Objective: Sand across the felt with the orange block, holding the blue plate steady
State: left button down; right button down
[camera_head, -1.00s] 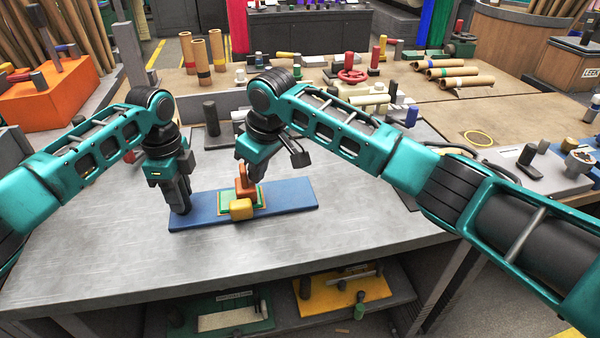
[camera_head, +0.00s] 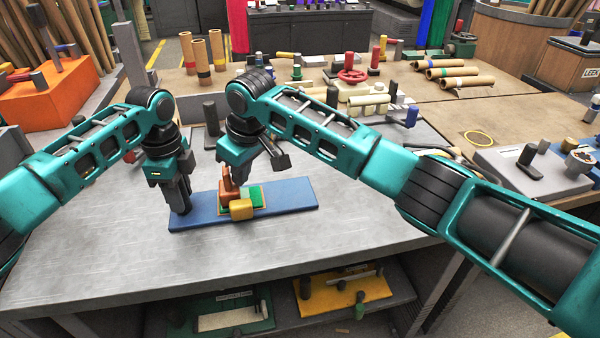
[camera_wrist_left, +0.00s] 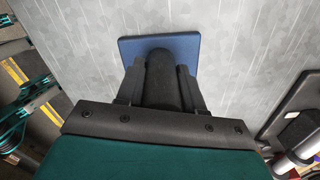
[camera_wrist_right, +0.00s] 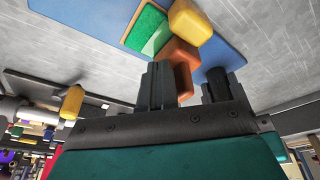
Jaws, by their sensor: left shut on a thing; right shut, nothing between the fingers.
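The blue plate (camera_head: 290,195) lies flat on the grey bench. My left gripper (camera_head: 182,208) is shut on the dark upright handle (camera_wrist_left: 163,80) at the plate's left end. A green felt patch (camera_head: 257,196) with an orange-brown edge lies on the plate. The orange block (camera_head: 227,192) stands at the felt's left side, partly hidden by a yellow block (camera_head: 241,209) at the felt's front edge. My right gripper (camera_head: 238,172) is shut and empty, with its fingers (camera_wrist_right: 157,85) close beside the orange block (camera_wrist_right: 181,62); I cannot tell whether they touch.
Behind the plate a dark peg (camera_head: 211,118) stands on a small board. Cream cylinders and a red handwheel (camera_head: 352,75) stand further back. Cardboard rolls (camera_head: 200,55) stand upright at the back left. The bench in front of the plate is clear.

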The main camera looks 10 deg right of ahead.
pick_arm(q)
jog(key=shift+f, duration=0.15)
pick_arm(e)
jog(key=shift+r, duration=0.15)
pick_arm(q)
jog(key=shift+d, duration=0.1)
pick_arm(e)
jog(key=w+v, duration=0.1)
jog(key=v, duration=0.5)
jog(key=shift+w+r, duration=0.15)
jog(key=shift+r, duration=0.3)
jog(key=shift+d, duration=0.1)
dwell(0.6)
pick_arm(q)
jog(key=c, duration=0.6)
grip_release()
jog(key=shift+o, duration=0.3)
jog(key=o, duration=0.5)
jog(key=shift+o, duration=0.2)
